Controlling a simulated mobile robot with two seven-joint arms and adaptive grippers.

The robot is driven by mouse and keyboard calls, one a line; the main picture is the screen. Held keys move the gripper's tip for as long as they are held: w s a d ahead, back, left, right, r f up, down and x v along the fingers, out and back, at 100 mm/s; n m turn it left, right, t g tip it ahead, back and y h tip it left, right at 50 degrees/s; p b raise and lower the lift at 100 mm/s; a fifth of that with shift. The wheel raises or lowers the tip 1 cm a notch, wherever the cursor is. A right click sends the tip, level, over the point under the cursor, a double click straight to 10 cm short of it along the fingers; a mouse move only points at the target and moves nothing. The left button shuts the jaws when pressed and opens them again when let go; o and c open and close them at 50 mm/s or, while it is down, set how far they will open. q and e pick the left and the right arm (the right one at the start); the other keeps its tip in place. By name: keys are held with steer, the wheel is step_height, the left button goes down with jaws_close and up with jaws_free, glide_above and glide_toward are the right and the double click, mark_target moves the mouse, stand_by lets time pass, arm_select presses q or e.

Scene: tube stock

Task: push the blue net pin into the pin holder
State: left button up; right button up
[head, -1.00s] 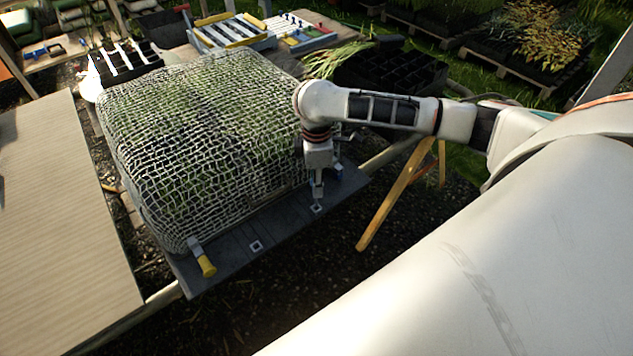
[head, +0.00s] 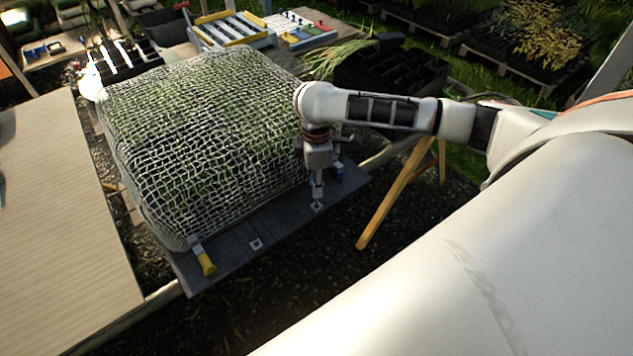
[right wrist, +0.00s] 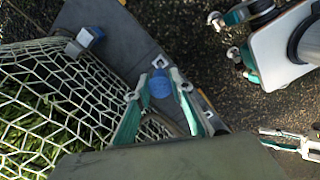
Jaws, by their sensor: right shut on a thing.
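The blue net pin (right wrist: 160,87) is between the two fingers of my right gripper (right wrist: 158,82) in the right wrist view, and they are shut on it. In the head view my right gripper (head: 318,190) points down over the dark board beside the net, low above it. A pin holder, a small white-rimmed square (head: 317,206), lies on the board just in front of the fingertips. It also shows in the right wrist view (right wrist: 160,61), just past the pin's blue head. The pin's lower end is hidden, so I cannot tell whether it touches the holder.
The white net (head: 205,130) covers a green mound beside the board (head: 225,262). A second white-rimmed square (head: 256,244) and a yellow-handled pin (head: 207,264) are further left along the board. Another blue piece (head: 337,168) stands at its right end. A wooden leg (head: 395,195) slants nearby.

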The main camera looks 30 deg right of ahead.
steer(key=shift+f, duration=2.65)
stand_by(0.5)
steer(key=o, duration=2.1)
steer(key=shift+c, duration=0.2)
steer(key=shift+r, duration=0.15)
steer(key=shift+r, duration=1.05)
steer(key=shift+r, duration=2.8)
